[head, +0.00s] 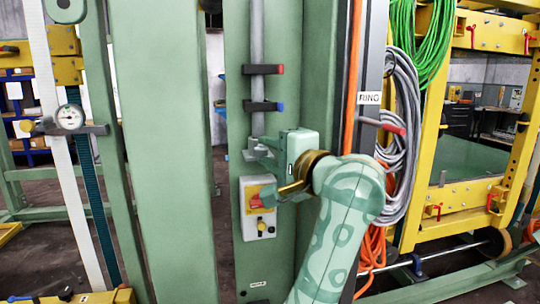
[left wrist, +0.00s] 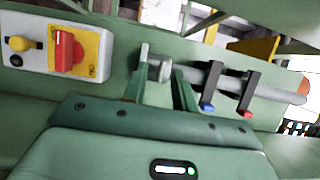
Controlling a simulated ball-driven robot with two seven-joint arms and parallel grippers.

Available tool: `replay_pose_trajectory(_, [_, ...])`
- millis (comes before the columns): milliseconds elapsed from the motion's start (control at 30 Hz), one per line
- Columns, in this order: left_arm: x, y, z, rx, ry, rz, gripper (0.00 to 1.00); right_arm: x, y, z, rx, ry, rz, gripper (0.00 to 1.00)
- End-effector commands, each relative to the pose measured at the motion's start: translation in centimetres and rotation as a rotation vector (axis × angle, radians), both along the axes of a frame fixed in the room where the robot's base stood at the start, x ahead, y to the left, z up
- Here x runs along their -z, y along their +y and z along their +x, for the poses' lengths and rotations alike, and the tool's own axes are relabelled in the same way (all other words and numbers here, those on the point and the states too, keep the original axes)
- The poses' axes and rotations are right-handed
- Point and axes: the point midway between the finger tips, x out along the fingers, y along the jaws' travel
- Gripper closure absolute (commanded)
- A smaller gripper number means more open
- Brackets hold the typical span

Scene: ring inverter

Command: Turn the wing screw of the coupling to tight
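The coupling (left wrist: 160,68) shows in the left wrist view as a grey rounded piece near the end of a grey pipe (left wrist: 222,80). My left gripper (left wrist: 162,76) has its two green fingers apart, one on each side of this piece. I cannot tell whether they touch it. In the head view my left gripper (head: 258,150) is at the lower end of the upright grey pipe (head: 257,40) and hides most of the coupling. The wing screw cannot be made out clearly in either view. My right gripper is not in view.
Two black clamps, one red-tipped (head: 262,69) and one blue-tipped (head: 262,106), cross the pipe above my gripper. A switch box (head: 258,222) with a red knob sits below. Grey cables (head: 405,130) hang to the right beside a RING label (head: 370,98).

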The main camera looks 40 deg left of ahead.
Motion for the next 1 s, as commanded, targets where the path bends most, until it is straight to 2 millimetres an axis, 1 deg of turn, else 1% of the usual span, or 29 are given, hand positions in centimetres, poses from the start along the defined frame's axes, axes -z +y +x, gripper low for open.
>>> replay_pose_trajectory(267, [-0.03, 0.25, 0.09, 0.001, -0.001, -0.001, 0.73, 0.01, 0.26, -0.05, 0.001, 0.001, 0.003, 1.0])
replay_pose_trajectory(300, [-0.03, 0.25, 0.09, 0.001, -0.001, -0.001, 0.76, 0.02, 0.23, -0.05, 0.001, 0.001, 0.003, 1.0])
replay_pose_trajectory(400, [-0.02, 0.23, 0.09, 0.001, -0.001, -0.001, 1.0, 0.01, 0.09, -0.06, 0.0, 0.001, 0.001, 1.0])
replay_pose_trajectory(767, [0.07, 0.22, 0.09, 0.001, 0.017, 0.012, 1.0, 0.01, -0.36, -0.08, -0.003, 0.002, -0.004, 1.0])
replay_pose_trajectory(1000, [0.23, 0.25, 0.07, 0.0, 0.102, 0.084, 1.0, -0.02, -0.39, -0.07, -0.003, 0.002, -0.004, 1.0])
